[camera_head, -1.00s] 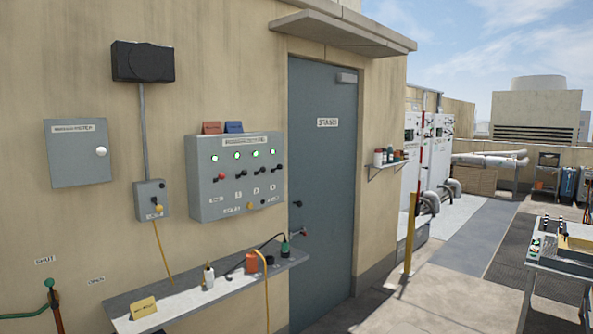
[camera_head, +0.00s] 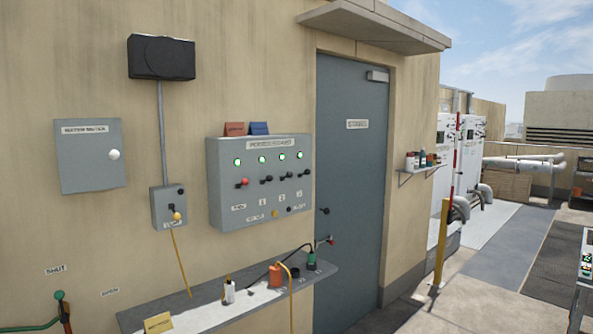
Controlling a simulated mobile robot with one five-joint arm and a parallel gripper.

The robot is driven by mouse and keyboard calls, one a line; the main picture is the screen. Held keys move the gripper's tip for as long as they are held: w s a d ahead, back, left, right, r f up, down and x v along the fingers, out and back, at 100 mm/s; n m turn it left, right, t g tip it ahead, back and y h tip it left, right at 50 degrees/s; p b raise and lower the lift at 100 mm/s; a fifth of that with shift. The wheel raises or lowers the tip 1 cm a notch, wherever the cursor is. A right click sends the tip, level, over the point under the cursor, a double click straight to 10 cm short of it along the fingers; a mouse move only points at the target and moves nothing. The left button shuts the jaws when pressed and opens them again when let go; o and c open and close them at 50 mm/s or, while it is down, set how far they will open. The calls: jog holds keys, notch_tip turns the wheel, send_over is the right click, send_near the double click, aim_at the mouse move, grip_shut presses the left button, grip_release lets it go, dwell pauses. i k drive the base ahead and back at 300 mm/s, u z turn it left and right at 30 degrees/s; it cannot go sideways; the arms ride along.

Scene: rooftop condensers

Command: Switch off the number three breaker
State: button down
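The grey breaker panel (camera_head: 254,191) is mounted on the tan wall left of the door. It has a red-handled lever (camera_head: 242,183) at its left and three black levers to the right. The rightmost black lever (camera_head: 306,174) sits above a small label that looks like a 3, though the print is hard to read. A lit green lamp (camera_head: 300,155) is above it, and the other levers also have lit green lamps. All levers look to be in similar positions. My gripper is not in view.
A shelf (camera_head: 205,316) with a white bottle (camera_head: 229,291), orange container (camera_head: 275,276) and cable juts out below the panel. A small switch box (camera_head: 161,218) and grey cabinet (camera_head: 88,170) are at left. A grey door (camera_head: 350,200) and yellow post (camera_head: 441,245) are at right.

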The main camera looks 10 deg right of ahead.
aim_at(306, 172)
jog(key=i, duration=0.4)
jog(key=u, duration=0.35)
jog(key=k, duration=1.4)
jog(key=u, duration=0.15)
jog(key=i, duration=0.7)
jog(key=z, duration=0.45)
jog(key=i, duration=0.85)
jog(key=u, duration=0.7)
jog(key=i, duration=0.55)
jog(key=u, duration=0.4)
